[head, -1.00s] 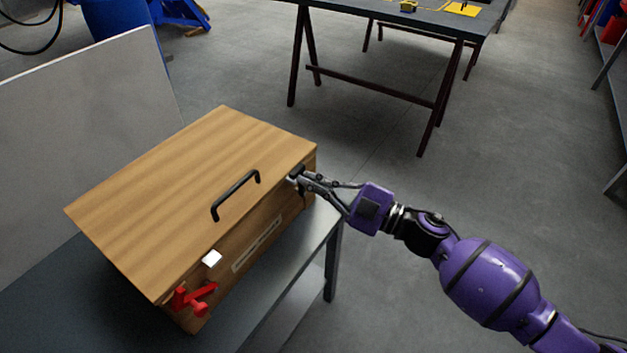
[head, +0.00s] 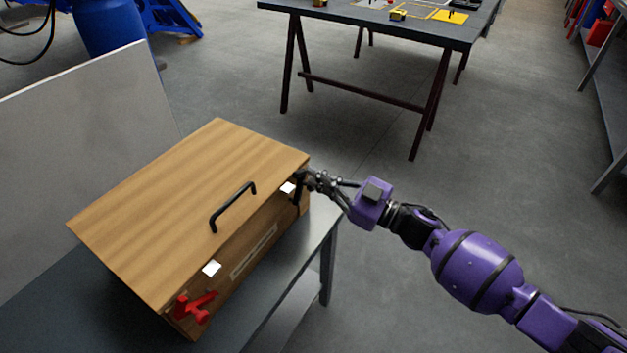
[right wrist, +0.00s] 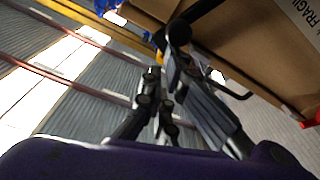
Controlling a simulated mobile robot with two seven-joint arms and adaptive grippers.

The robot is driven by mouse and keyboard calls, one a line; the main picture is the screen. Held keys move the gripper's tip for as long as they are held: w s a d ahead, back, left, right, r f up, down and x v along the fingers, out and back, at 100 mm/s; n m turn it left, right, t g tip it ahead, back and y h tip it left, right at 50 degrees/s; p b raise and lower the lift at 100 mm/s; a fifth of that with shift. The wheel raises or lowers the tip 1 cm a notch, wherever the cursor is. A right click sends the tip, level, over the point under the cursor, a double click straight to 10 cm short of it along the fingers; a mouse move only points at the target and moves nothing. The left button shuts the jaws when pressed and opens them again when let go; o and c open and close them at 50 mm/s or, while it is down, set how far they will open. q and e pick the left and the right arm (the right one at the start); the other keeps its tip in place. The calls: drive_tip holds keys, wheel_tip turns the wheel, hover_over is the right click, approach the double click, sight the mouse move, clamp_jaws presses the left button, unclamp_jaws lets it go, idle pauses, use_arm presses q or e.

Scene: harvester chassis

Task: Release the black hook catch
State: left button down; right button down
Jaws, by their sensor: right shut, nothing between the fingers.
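A wooden box (head: 165,215) with a black lid handle (head: 233,207) sits on a grey table. The black hook catch (head: 297,193) is a dark, narrow shape at the right end of the box front, beside a white plate (head: 288,189). My right gripper (head: 309,179) is shut and empty right by this catch and partly hides it. Whether they touch is unclear. In the right wrist view the gripper (right wrist: 165,85) is close under the box (right wrist: 245,45). A red catch (head: 193,307) is at the front's left end, below another white plate (head: 211,268). My left gripper is not in view.
The grey table (head: 300,270) has a bare strip in front of the box. A pale panel (head: 85,130) stands behind it. A dark trestle table (head: 370,22) with tools is farther back.

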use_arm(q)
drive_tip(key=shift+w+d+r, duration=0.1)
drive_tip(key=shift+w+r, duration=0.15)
use_arm(e)
drive_tip(key=s+d+f+m, duration=0.1)
drive_tip(key=s+d+m, duration=0.1)
drive_tip(key=d, duration=0.3)
drive_tip(key=s+d+f+m, duration=0.2)
drive_tip(key=d, duration=0.4)
drive_tip(key=shift+s+d+m+t+h, duration=0.15)
drive_tip(key=shift+d+m+t+h, duration=0.15)
drive_tip(key=shift+m+t, duration=0.1)
idle(0.3)
